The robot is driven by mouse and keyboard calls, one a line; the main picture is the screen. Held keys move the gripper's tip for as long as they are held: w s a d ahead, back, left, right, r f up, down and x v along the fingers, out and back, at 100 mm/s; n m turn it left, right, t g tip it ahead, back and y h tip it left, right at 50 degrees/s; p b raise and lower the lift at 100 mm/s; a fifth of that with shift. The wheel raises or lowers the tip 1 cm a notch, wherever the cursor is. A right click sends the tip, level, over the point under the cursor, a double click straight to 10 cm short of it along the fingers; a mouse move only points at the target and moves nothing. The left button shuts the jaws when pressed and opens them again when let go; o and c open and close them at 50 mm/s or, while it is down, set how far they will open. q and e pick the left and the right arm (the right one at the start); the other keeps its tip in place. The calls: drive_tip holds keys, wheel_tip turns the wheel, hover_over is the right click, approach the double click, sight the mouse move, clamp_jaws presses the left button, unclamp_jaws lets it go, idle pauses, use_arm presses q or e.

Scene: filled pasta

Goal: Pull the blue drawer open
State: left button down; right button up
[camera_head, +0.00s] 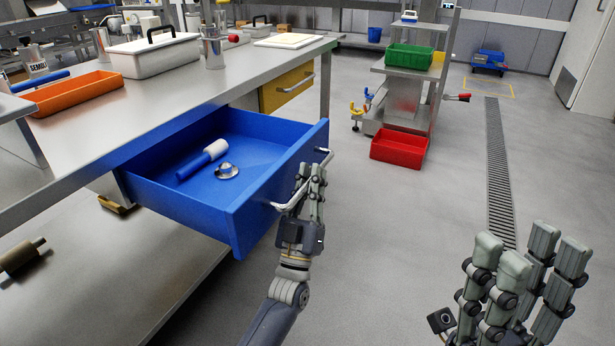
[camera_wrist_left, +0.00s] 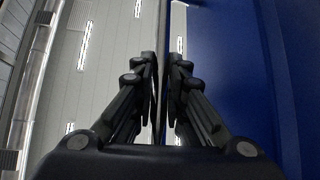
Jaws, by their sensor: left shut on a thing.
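The blue drawer (camera_head: 225,215) is pulled out from under the steel table, with its inside in view. A blue and white cylindrical tool (camera_head: 203,159) and a small round metal piece (camera_head: 227,171) lie in it. My left gripper (camera_head: 312,172) is shut on the drawer's metal bar handle (camera_head: 287,205) at the drawer front. In the left wrist view its fingers (camera_wrist_left: 161,60) are close together beside the blue drawer front (camera_wrist_left: 225,60); the handle is hard to make out there. My right gripper (camera_head: 525,255) is open and empty above the floor at the lower right.
A yellow drawer (camera_head: 285,88) sits further along the steel table (camera_head: 150,107). An orange tray (camera_head: 75,93) and a white lidded container (camera_head: 153,55) stand on top. A cart (camera_head: 405,95) with a green bin (camera_head: 409,56) and a red bin (camera_head: 399,149) stand behind. The floor around my grippers is clear.

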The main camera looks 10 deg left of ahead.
use_arm(q)
drive_tip(key=c, duration=1.6)
unclamp_jaws()
drive_tip(key=shift+s+f, duration=0.15)
drive_tip(key=v, duration=1.1)
drive_tip(key=shift+s+f, duration=0.2)
drive_tip(key=shift+f, duration=0.1)
